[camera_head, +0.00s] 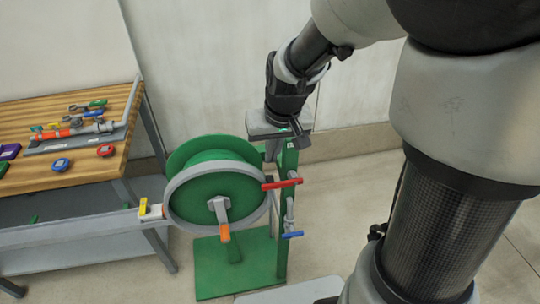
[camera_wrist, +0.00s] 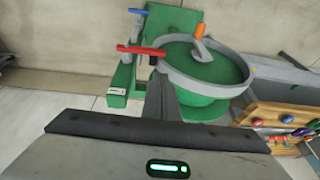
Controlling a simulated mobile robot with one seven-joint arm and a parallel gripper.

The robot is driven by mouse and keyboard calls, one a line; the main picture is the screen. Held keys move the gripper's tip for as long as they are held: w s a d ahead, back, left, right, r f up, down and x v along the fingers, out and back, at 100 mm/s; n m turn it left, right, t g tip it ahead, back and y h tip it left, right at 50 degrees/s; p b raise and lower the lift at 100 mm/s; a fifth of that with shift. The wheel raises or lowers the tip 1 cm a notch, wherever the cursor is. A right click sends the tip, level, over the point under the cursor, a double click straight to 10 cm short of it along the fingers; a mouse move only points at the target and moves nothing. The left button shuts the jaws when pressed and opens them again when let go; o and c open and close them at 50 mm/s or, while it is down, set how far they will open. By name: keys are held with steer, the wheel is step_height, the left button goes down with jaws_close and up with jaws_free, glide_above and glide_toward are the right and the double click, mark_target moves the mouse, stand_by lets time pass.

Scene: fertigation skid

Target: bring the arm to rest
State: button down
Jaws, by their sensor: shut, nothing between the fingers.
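My gripper (camera_head: 272,153) hangs pointing down behind the upper part of the green reel stand in the head view. Its fingers are shut and hold nothing. In the wrist view the closed fingers (camera_wrist: 157,95) stick up over the grey gripper body, close beside the green post and the reel. My arm comes down from the top right of the head view. I cannot tell whether the fingers touch the stand.
The green reel (camera_head: 217,195) with an orange-handled crank stands beside a post with a red lever (camera_head: 282,183) and a blue lever (camera_head: 292,234). A wooden workbench (camera_head: 60,175) with tools and fittings is at left. A wall is behind. Floor right of the stand is clear.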

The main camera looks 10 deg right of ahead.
steer(key=s+r+t+p, duration=0.1)
steer(key=s+r+p, duration=0.3)
steer(key=s+r, duration=0.4)
steer(key=s+d+r+t+p, duration=0.1)
steer(key=s+r+p, duration=0.4)
steer(key=r, duration=0.8)
steer(key=s, duration=0.3)
steer(key=shift+s+d+r+h, duration=0.2)
steer(key=shift+s+r+h, duration=0.1)
steer(key=shift+s+r, duration=0.1)
